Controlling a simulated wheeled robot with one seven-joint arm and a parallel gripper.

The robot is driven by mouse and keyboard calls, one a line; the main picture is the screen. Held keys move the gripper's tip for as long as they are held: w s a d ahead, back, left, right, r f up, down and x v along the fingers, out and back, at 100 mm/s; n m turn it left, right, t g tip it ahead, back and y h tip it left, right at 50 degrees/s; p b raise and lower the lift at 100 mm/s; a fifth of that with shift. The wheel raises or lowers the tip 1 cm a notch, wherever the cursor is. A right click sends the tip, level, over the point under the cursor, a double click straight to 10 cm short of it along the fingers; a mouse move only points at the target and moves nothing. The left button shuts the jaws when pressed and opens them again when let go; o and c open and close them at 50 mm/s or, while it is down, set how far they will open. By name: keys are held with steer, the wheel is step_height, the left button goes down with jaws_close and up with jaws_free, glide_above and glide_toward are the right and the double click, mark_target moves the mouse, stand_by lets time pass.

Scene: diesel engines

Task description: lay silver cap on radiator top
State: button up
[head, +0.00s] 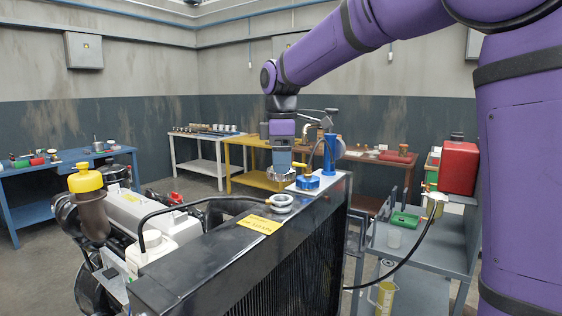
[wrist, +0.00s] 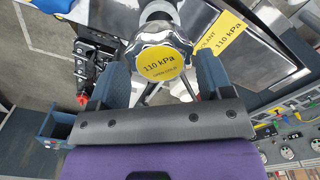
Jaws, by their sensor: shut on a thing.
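The silver cap (head: 279,175) has a round yellow "110 kPa" label, which shows in the wrist view (wrist: 162,64). My gripper (head: 279,167) is shut on it, with a blue finger on each side of the cap in the wrist view (wrist: 161,78). The cap is held label up, apparently above the far part of the black radiator top (head: 215,250). The open silver filler neck (head: 281,203) stands on the radiator top, lower in the head view than the cap. It also shows partly beyond the cap in the wrist view (wrist: 156,11). The cap's underside is hidden.
A blue hand-pump tester (head: 308,181) stands at the radiator's far end, close right of my gripper. A yellow label (head: 259,224) lies on the radiator top, whose near part is clear. A black hose (head: 195,200) and a yellow-capped filler (head: 88,190) rise at left.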

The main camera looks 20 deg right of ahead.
steer(key=s+a+f+n, duration=0.1)
steer(key=s+a+n, duration=0.45)
steer(key=s, duration=0.95)
steer(key=s+a+f+n, duration=0.1)
steer(key=s+a+n, duration=0.1)
steer(key=s+a, duration=0.9)
steer(key=shift+m, duration=0.25)
steer(key=w, duration=0.4)
steer(key=w+a+f, duration=0.1)
steer(key=w, duration=0.2)
steer(key=w+a, duration=0.1)
steer(key=w, duration=0.3)
steer(key=shift+w+a+f, duration=0.15)
steer(key=shift+w+f, duration=0.2)
steer(key=shift+f, duration=1.75)
steer(key=shift+f, duration=0.15)
steer(key=o, duration=1.4)
